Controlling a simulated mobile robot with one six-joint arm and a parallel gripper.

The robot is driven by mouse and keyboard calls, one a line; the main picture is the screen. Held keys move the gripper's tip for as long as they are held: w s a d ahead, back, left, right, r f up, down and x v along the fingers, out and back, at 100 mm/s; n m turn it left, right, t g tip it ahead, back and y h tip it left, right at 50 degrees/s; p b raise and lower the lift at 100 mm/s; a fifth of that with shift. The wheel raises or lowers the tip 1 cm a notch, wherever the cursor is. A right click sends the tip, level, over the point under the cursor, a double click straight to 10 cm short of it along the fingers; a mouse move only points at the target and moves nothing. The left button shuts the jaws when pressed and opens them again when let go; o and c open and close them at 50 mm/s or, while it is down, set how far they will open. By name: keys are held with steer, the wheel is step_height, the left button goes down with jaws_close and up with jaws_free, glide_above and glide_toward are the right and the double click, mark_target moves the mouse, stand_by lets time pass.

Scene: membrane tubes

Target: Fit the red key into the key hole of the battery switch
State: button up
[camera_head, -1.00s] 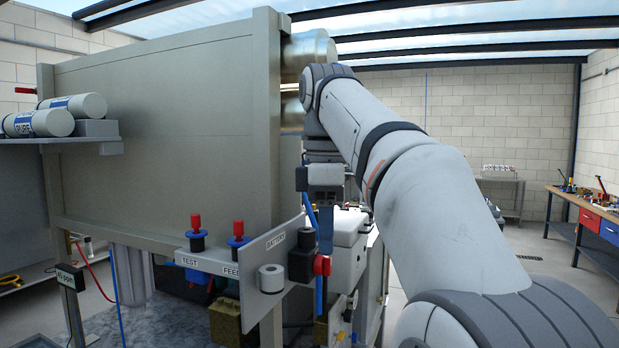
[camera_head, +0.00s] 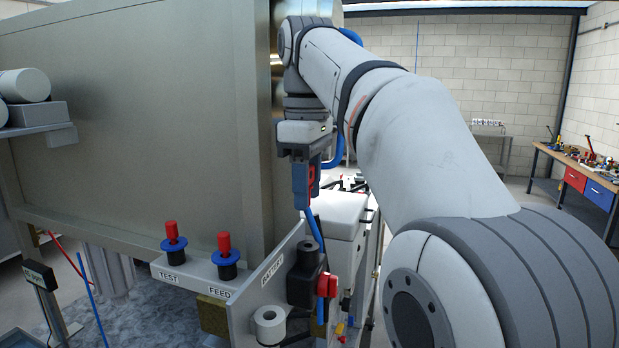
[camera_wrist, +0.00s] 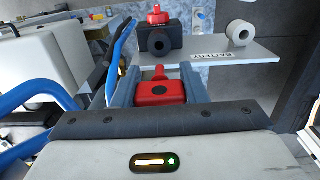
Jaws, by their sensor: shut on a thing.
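The red key (camera_wrist: 160,92) sits between the two fingers of my gripper (camera_wrist: 160,74), which is shut on it. Its narrow end points away from the wrist camera. In the head view my gripper (camera_head: 304,204) points down above the battery switch (camera_head: 305,287), with a gap between, and a little of the red key (camera_head: 312,180) shows beside the fingers. The switch is a black block with a red knob and a round black boss on top. In the wrist view the battery switch (camera_wrist: 158,38) lies beyond the fingertips, its dark round key hole facing the camera.
A grey panel (camera_head: 245,318) labelled BATTERY stands beside the switch, with a white ring (camera_head: 269,326) on it. A white tank (camera_head: 340,215) and blue hoses lie close behind. A large metal cabinet (camera_head: 140,120) fills the left.

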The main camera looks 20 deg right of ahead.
mark_target(308, 242)
steer(key=shift+w+f, duration=0.15)
steer(key=shift+f, duration=0.15)
steer(key=shift+f+b, duration=2.15)
steer(key=shift+f, duration=0.5)
steer(key=shift+r+p, duration=0.1)
steer(key=shift+p, duration=0.55)
steer(key=shift+f+b, duration=1.4)
steer(key=shift+f, duration=0.75)
steer(key=o, duration=1)
steer(key=shift+o, duration=0.2)
steer(key=shift+d+r+p, duration=0.1)
steer(key=shift+r+p, duration=0.35)
steer(key=shift+r, duration=3.5)
